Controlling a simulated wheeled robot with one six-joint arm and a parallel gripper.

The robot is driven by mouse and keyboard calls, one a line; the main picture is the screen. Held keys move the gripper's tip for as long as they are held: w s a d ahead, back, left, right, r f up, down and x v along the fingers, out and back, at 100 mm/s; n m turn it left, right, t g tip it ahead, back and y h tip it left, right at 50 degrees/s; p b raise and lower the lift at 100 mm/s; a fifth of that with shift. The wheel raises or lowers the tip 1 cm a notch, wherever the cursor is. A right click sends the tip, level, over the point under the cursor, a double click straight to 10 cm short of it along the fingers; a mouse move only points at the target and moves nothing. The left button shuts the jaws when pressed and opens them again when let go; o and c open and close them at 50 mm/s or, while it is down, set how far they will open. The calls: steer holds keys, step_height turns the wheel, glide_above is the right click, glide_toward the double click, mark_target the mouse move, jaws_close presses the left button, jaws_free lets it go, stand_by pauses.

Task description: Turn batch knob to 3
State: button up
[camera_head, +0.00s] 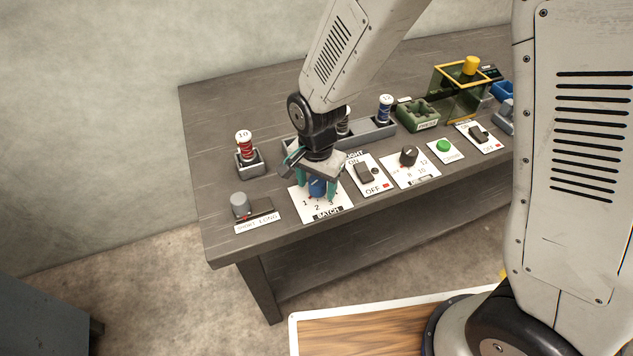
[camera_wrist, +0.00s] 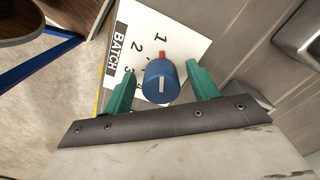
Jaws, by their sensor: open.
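The blue batch knob (camera_head: 317,188) stands on a white card (camera_head: 321,207) marked 1, 2, 3 and BATCH, at the table's front edge. In the wrist view the knob (camera_wrist: 158,88) has a white line on its top, and a red mark (camera_wrist: 162,54) shows at its rim on the side nearest the 1. My gripper (camera_head: 318,191) is open over the knob. In the wrist view its two green fingers (camera_wrist: 161,72) stand on either side of the knob, with visible gaps. Part of the scale near the 3 is close to one finger.
A light switch card (camera_head: 368,188), a black dial card (camera_head: 424,168) and a green button (camera_head: 443,146) lie to the right. A short/long slider (camera_head: 240,204) is to the left. A red-labelled spool (camera_head: 244,143) and a grey tray (camera_head: 378,134) stand behind.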

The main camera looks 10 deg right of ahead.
steer(key=c, duration=1)
steer(key=shift+n, duration=0.3)
steer(key=n, duration=0.3)
steer(key=shift+d+n, duration=0.1)
steer(key=shift+n, duration=0.2)
steer(key=n, duration=0.4)
steer(key=shift+d+n, duration=0.1)
steer(key=shift+n, duration=0.2)
steer(key=n, duration=0.4)
steer(key=shift+d+n, duration=0.1)
steer(key=shift+n, duration=2.3)
